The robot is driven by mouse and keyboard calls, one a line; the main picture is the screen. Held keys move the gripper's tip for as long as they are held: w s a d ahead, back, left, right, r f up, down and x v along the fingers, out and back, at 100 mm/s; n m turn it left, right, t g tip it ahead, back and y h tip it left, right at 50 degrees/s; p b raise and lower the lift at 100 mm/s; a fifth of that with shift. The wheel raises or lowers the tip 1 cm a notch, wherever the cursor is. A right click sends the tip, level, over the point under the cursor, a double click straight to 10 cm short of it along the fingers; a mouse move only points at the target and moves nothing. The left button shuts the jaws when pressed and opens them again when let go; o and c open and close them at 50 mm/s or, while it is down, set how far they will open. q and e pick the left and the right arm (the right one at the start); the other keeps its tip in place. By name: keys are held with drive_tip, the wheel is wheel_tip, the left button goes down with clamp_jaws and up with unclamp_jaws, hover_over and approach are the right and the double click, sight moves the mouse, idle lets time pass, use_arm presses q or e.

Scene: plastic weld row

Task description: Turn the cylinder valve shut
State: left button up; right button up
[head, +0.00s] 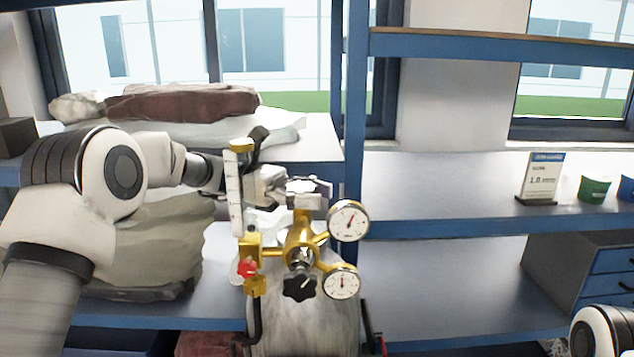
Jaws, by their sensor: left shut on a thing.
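A grey gas cylinder (305,328) stands upright in front of the shelf. A brass regulator (300,236) with two round white gauges (348,221) (341,284) and a black knob (299,287) sits at its top. A clear flow tube (234,192) stands at the regulator's left. My left gripper (300,192) comes in from the left above the regulator and is shut on the cylinder valve handwheel, which its fingers mostly hide. How far the valve is turned cannot be seen. My right gripper is out of view; only part of my right arm shows at bottom right.
Blue shelving stands behind, with sacks (180,102) stacked on its left side. A small sign (541,178) and a green cup (594,188) stand on the right shelf (440,195), above a drawer unit (590,270). The shelf just right of the gauges is clear.

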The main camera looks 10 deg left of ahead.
sight(313, 188)
use_arm(q)
drive_tip(key=shift+s+m+g, duration=0.15)
drive_tip(key=shift+m+g, duration=0.65)
drive_tip(key=shift+g, duration=0.3)
drive_tip(key=shift+y, duration=0.3)
drive_tip(key=o, duration=0.9)
drive_tip(key=shift+o, duration=0.3)
drive_tip(key=shift+a, duration=0.1)
wheel_tip(313, 188, up, 10)
